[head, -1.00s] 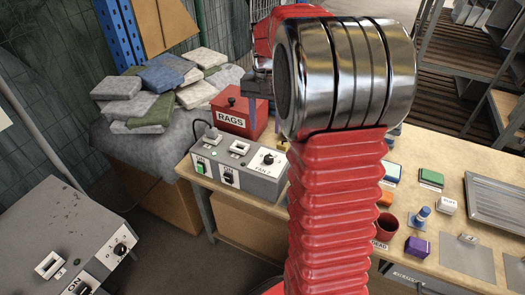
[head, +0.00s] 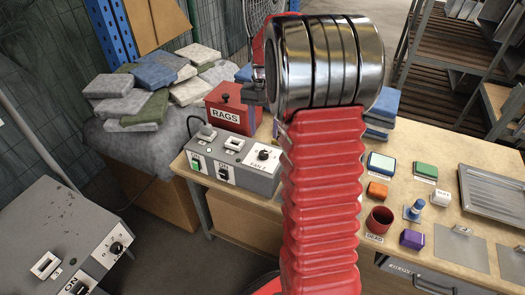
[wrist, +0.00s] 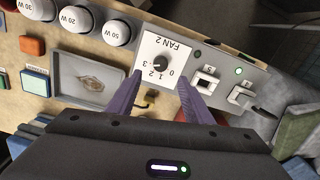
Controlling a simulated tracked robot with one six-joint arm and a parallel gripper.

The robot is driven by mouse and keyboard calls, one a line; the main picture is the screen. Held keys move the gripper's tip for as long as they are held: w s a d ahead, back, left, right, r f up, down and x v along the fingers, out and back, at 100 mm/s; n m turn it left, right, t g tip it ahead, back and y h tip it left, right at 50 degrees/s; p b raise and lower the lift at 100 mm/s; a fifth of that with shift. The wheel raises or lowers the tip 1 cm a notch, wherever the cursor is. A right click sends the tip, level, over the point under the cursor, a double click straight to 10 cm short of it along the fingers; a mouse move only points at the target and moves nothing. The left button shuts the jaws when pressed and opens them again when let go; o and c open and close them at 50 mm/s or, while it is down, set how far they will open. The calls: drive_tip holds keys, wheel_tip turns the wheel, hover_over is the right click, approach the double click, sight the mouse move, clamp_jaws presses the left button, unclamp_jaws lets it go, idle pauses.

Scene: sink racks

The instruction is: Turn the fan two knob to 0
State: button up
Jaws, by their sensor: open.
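The fan two knob (wrist: 160,62) is a round black knob on a white plate marked FAN 2, with 0, 1, 2 and 3 around its lower edge in the wrist view. I cannot tell which number its pointer meets. In the head view, the knob (head: 264,155) is at the right end of the grey control box (head: 238,177). My gripper (wrist: 160,76) is open, its two purple fingers apart, with the knob showing between and just beyond the tips. In the head view, my arm largely hides the gripper.
A red RAGS box (head: 228,112) stands behind the control box. The wrist view shows switches (wrist: 205,84) and a green light (wrist: 239,71) beside the knob plate, and a grey tray (wrist: 92,82) on the other side. Several bricks and a red cup (head: 379,220) are on the bench.

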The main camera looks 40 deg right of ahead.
sight(264, 153)
wheel_tip(264, 153, down, 10)
drive_tip(key=shift+r, duration=0.1)
idle(0.4)
drive_tip(key=shift+c, duration=0.4)
drive_tip(key=c, duration=0.9)
drive_tip(key=shift+a, duration=0.25)
drive_tip(key=shift+c, duration=0.4)
drive_tip(key=shift+d, duration=0.25)
